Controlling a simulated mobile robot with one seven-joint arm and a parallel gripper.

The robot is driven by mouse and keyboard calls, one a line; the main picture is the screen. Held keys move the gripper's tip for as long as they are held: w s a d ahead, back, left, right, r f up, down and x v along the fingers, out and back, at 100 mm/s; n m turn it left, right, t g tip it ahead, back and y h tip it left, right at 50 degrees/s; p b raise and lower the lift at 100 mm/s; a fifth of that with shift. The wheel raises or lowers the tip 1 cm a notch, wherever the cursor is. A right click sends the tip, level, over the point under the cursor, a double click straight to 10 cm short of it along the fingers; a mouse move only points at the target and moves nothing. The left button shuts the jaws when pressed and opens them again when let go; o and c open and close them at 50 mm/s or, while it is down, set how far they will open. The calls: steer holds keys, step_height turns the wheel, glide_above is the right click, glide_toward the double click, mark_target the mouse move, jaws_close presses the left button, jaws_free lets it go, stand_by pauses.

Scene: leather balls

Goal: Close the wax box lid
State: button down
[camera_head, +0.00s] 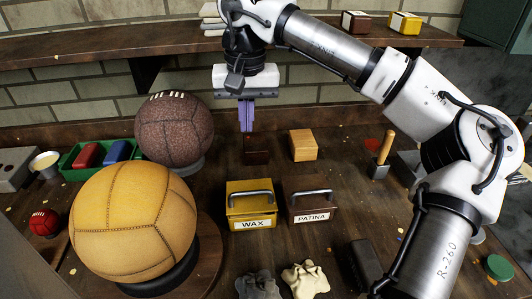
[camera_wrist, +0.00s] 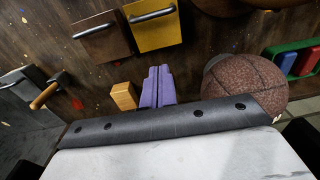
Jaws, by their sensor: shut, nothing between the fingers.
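The yellow wax box (camera_head: 251,218) stands on the bench, with a white WAX label on its front and a grey bar handle on its lid. The lid looks down on the box. In the wrist view the yellow box (camera_wrist: 156,37) shows at the top with its handle. My gripper (camera_head: 247,128) has purple fingers pressed together, holding nothing. It points down behind the wax box, above the back of the bench, apart from the box. In the wrist view the shut gripper (camera_wrist: 158,70) shows below the box.
A brown patina box (camera_head: 309,217) stands right of the wax box. A yellow ball (camera_head: 134,222) and a brown ball (camera_head: 174,130) stand left. Leather scraps (camera_head: 305,279) lie in front.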

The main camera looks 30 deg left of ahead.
steer(key=p, duration=0.4)
glide_above(250, 200)
steer(key=shift+h, duration=0.3)
steer(key=f, duration=1.2)
steer(key=shift+w+a+f, duration=0.1)
steer(key=shift+w, duration=0.1)
steer(key=shift+s+f, duration=0.15)
steer(key=shift+f, duration=0.2)
